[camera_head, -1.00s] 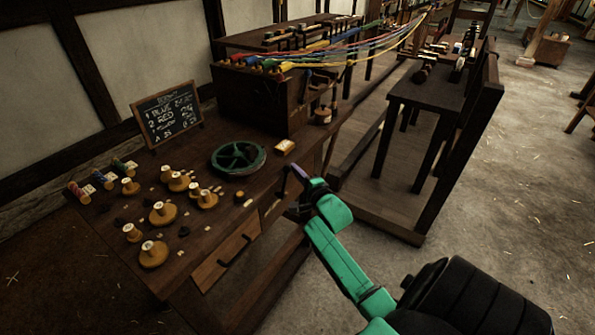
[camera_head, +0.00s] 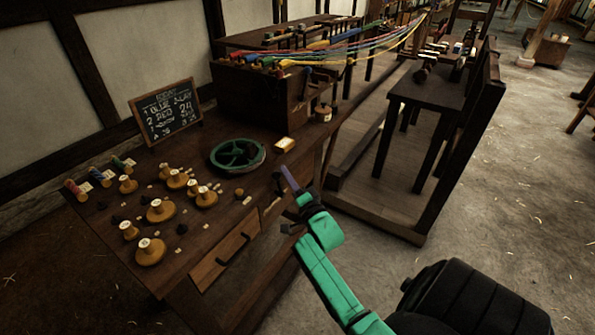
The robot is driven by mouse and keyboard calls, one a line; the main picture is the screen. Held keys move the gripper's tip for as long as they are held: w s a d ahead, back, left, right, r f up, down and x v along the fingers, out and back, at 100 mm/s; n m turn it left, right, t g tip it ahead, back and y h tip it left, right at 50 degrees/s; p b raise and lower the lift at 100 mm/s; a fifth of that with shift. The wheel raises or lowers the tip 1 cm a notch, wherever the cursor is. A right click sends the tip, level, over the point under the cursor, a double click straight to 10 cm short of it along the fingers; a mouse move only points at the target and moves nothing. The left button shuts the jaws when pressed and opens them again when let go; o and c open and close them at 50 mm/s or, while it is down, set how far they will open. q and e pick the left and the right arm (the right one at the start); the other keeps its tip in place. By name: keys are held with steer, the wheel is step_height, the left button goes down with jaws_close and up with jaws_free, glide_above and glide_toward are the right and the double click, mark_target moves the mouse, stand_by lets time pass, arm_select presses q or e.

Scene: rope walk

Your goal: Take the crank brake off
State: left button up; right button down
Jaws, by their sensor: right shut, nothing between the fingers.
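The dark wooden rope-drive box (camera_head: 262,97) stands at the back of the bench, with coloured ropes running from its top. A dark crank-like part (camera_head: 308,84) shows at its right end, and a small round brown piece (camera_head: 323,113) sits just below it. I cannot make out which part is the crank brake. My right gripper (camera_head: 288,180) is over the bench's right edge, in front of and below the box. It is shut and empty, apart from the crank. A slim purple piece shows at its tip. My left gripper is not in view.
A small pale-topped block (camera_head: 284,144) is near the gripper. A dark stand (camera_head: 430,90) is at right, with open floor beyond.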

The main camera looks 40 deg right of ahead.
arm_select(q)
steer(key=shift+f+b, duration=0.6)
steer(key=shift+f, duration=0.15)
arm_select(e)
steer(key=shift+s+a+f+n+t+y, duration=0.1)
steer(key=shift+s+a+n+t+y, duration=0.2)
steer(key=shift+a+n, duration=0.35)
steer(key=shift+s+a+f+n+t+y, duration=0.15)
steer(key=shift+a+n+t, duration=0.25)
steer(key=shift+n, duration=0.45)
steer(key=shift+w, duration=0.1)
steer(key=shift+r, duration=0.1)
